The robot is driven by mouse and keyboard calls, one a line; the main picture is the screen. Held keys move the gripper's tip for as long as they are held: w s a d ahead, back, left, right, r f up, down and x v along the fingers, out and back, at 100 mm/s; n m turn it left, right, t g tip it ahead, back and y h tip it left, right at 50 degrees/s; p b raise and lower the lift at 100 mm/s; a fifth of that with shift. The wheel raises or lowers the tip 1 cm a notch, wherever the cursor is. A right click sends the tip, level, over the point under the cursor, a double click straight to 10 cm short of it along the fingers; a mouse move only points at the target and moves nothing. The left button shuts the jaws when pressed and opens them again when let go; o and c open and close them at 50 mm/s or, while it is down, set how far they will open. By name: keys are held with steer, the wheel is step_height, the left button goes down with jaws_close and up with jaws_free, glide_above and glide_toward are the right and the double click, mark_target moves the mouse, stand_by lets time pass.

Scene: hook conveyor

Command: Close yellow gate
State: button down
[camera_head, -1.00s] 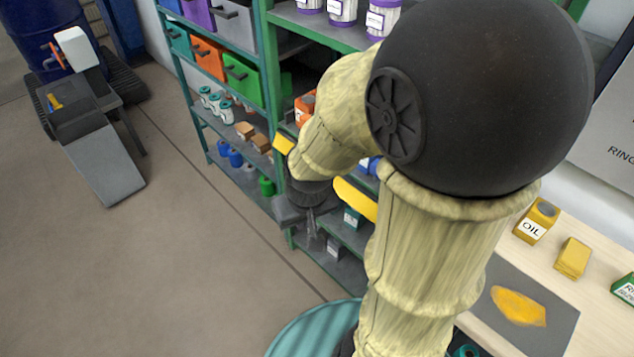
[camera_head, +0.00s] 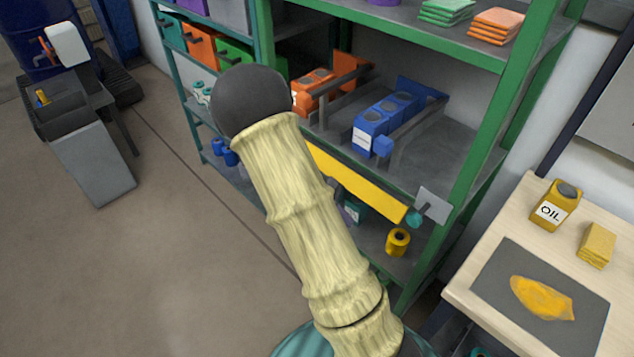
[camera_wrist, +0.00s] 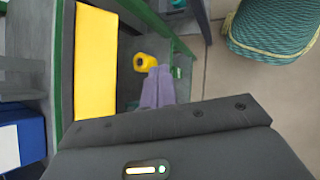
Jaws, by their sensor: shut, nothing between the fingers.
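The yellow gate (camera_head: 365,188) is a long yellow bar along the front of the green shelf, below the orange and blue devices. My arm covers its left end in the head view. A teal knob (camera_head: 413,217) and a grey plate (camera_head: 433,205) sit by its right end. In the wrist view the gate (camera_wrist: 95,62) shows as a broad yellow panel on the left. My gripper (camera_wrist: 157,75) is shut and empty, to the right of the panel and apart from it in the picture.
A blue device (camera_head: 385,120) and an orange device (camera_head: 313,92) stand above the gate. Open floor (camera_head: 170,260) lies to the left.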

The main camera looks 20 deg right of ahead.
steer(key=w+d+f+n+h+b, duration=0.5)
steer(key=w+d+f+h+b, duration=0.25)
steer(key=w+h, duration=0.2)
steer(key=w+a+f+n+t+h+b, duration=0.5)
steer(key=w+a+n+t+h, duration=0.3)
steer(key=w+n+t, duration=0.3)
steer(key=f+t, duration=0.1)
steer(key=t, duration=0.2)
steer(key=shift+a, duration=0.2)
steer(key=w+d+r, duration=0.1)
steer(key=d+r, duration=0.2)
steer(key=r, duration=0.5)
steer(key=shift+d+r, duration=0.25)
steer(key=shift+r, duration=0.1)
